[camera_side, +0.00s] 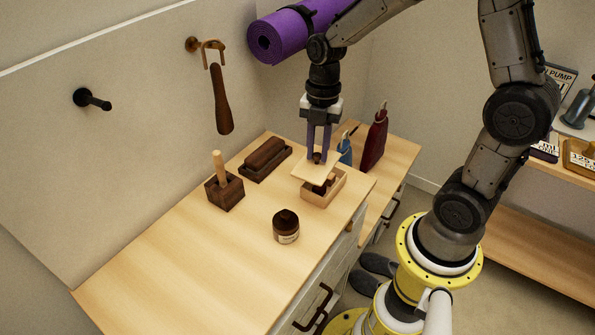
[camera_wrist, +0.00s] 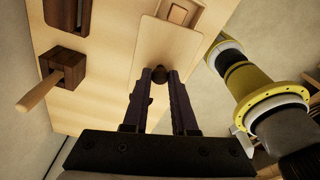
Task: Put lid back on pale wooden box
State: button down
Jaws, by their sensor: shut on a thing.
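The pale wooden box (camera_side: 325,197) stands near the right end of the wooden top, with some dark contents showing in its uncovered part. Its pale flat lid (camera_side: 305,171) has a small dark round knob (camera_side: 317,157). My gripper (camera_side: 318,154) points down and is shut on the knob. The lid is over the back-left part of the box, offset from it; whether it touches the rim is unclear. In the wrist view, the knob (camera_wrist: 158,75) sits between my fingertips (camera_wrist: 159,73), and the lid (camera_wrist: 160,42) hides much of the box (camera_wrist: 184,12).
A dark jar (camera_side: 286,226) stands in front of the box. A dark block with a wooden peg (camera_side: 224,188) and a dark brush-like block on a tray (camera_side: 265,158) are to the left. Blue (camera_side: 344,149) and red (camera_side: 376,137) bottles stand close behind. The front-left top is clear.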

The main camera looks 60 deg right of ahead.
aim_at(326, 164)
jog(key=d, duration=0.1)
jog(key=d+m, duration=0.1)
jog(key=d, duration=0.1)
jog(key=shift+s+d+f, duration=0.2)
jog(key=shift+s+d, duration=0.05)
jog(key=shift+s, duration=0.05)
jog(key=shift+f, duration=3.05)
jog(key=shift+f, duration=0.15)
jog(key=c, duration=0.6)
grip_release()
jog(key=shift+c, duration=0.2)
jog(key=shift+o, duration=0.2)
jog(key=o, duration=0.4)
jog(key=shift+o, duration=0.2)
